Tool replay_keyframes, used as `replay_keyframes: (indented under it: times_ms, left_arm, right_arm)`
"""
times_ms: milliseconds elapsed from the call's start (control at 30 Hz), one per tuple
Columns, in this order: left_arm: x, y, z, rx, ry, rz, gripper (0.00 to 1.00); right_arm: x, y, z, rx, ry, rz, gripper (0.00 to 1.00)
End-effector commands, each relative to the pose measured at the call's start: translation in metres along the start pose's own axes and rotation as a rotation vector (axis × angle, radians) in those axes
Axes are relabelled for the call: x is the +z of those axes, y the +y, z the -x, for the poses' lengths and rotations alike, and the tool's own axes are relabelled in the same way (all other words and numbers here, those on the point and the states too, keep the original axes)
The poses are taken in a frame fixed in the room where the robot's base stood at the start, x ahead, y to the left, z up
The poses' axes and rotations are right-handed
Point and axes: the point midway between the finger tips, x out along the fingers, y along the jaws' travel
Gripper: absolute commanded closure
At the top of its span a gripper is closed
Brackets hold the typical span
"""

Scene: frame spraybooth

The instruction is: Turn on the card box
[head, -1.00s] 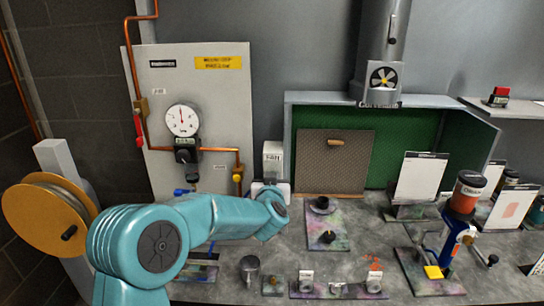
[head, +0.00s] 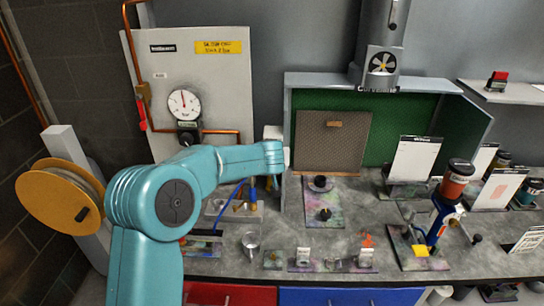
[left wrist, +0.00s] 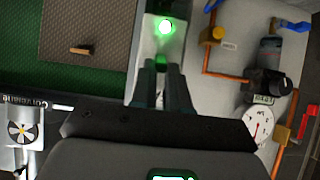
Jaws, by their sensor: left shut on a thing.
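The card box (head: 272,132) is a pale box at the back of the bench, left of the green booth, mostly hidden behind my left arm in the head view. In the left wrist view the card box (left wrist: 145,45) has a bright green lamp (left wrist: 166,26) that is lit. My left gripper (left wrist: 161,72) reaches onto the box face just below the lamp. Its two dark fingers are close together on a small part tinted green, which they mostly hide. The fingers are hidden in the head view. My right gripper is not in view.
A gauge panel (head: 225,95) with copper pipes and valves stands left of the box. A brown pegboard (head: 327,145) leans in the green booth (head: 402,130). Cups, stands and small parts crowd the bench (head: 375,245). A yellow reel (head: 35,205) stands far left.

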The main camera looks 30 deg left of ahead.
Motion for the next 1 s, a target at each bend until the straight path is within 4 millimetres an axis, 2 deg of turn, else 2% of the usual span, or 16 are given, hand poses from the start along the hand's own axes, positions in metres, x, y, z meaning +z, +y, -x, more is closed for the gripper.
replay_keyframes:
  times_ms: [400,433,500,833,1000]
  left_arm:
    - [0.003,0.0,-0.001,-0.001,-0.011,-0.001,1.0]
    - [0.003,0.0,-0.001,-0.001,-0.011,-0.001,0.76]
    - [0.003,0.0,-0.001,-0.001,-0.01,-0.001,0.6]
    - [0.001,0.0,0.003,-0.001,-0.006,0.0,0.6]
    - [0.0,0.0,0.03,0.001,-0.004,0.0,0.6]
  right_arm:
    - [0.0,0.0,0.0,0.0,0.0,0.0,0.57]
    - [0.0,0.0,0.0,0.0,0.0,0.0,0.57]
    - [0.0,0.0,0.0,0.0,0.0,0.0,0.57]
    - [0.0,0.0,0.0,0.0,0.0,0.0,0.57]
    - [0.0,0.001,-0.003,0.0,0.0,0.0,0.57]
